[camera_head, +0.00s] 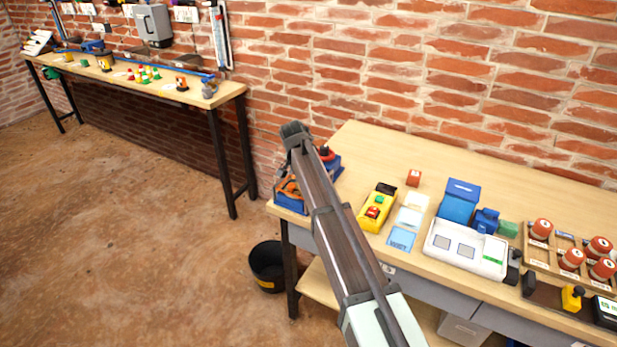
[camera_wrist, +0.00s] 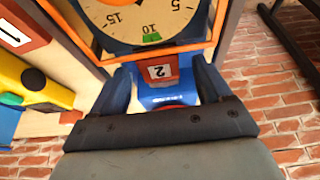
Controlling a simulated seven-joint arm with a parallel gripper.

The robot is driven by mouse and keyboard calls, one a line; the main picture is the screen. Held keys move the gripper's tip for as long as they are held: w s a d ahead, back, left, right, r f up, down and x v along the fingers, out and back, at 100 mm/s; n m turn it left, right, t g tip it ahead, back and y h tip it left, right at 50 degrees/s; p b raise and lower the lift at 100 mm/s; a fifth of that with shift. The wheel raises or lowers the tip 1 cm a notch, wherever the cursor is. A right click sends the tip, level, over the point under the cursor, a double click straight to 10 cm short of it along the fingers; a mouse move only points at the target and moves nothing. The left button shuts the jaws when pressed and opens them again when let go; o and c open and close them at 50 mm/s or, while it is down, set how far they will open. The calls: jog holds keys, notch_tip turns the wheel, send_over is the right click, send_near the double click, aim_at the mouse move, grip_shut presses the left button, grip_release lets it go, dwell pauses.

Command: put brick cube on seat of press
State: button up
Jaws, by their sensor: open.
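The press (camera_head: 291,203), with blue and orange parts, stands at the table's left end in the head view, partly behind my arm. In the wrist view its dial and orange frame (camera_wrist: 170,52) fill the top. The brick cube (camera_wrist: 158,70), red with a white label reading 2, is between the fingertips of my gripper (camera_wrist: 163,68). My gripper is open, with a finger on each side of the cube. A blue part (camera_wrist: 166,94) of the press lies right by the cube; their contact is not clear. The head view hides the fingertips and this cube.
Further right are a white tray (camera_head: 466,249) and several red-topped pieces. A black bucket (camera_head: 267,266) stands on the floor, and a brick wall closes the back.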

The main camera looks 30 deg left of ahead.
jog(key=v, duration=0.9)
jog(key=shift+r, duration=0.15)
